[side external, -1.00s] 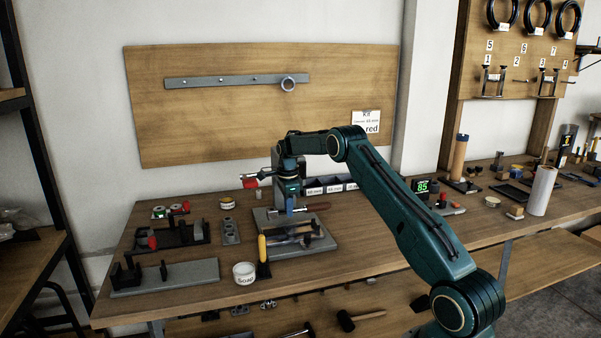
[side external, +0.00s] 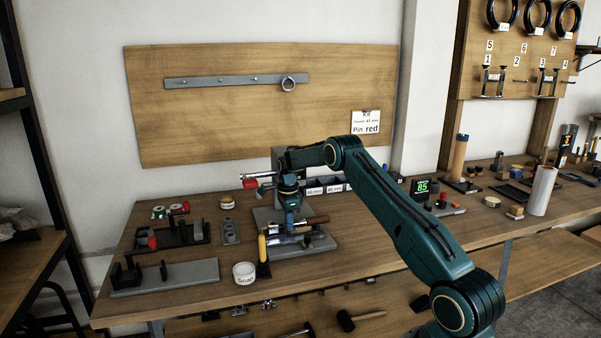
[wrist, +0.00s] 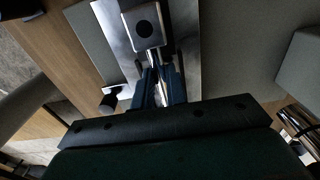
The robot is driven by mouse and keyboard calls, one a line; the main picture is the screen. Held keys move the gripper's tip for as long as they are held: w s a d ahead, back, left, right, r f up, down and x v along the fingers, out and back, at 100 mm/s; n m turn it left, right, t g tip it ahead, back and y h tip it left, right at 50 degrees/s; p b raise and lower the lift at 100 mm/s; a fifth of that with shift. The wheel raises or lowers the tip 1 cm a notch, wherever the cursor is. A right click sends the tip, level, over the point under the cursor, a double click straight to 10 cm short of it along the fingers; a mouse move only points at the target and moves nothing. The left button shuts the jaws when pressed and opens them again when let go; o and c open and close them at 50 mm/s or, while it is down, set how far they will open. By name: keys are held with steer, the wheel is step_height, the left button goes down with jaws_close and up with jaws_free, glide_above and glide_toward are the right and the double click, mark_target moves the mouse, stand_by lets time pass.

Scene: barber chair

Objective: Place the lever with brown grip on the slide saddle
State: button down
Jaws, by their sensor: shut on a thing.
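The lever with the brown grip (side external: 316,219) is in my gripper (side external: 290,229), its grip pointing right in the side view. My jaws are shut on the lever's metal part, low over the grey fixture plate (side external: 322,243). The metal slide assembly (side external: 298,239) on that plate lies just below and partly behind my gripper. I cannot tell whether the lever touches the saddle. In the wrist view, my fingers (wrist: 162,85) sit close together beside a metal block with a dark round hole (wrist: 143,28); the brown grip is not clear there.
A yellow-handled tool (side external: 262,248) stands at the plate's left front, beside a white soap tub (side external: 244,273). Black fixtures (side external: 172,235) and a grey plate fixture (side external: 175,278) lie left. Labelled bins (side external: 325,186) stand behind.

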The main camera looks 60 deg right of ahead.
steer(key=shift+f, duration=0.1)
steer(key=c, duration=1.4)
jaws_free()
step_height(320, 180, up, 12)
steer(key=shift+a+r, duration=0.1)
steer(key=shift+r, duration=0.1)
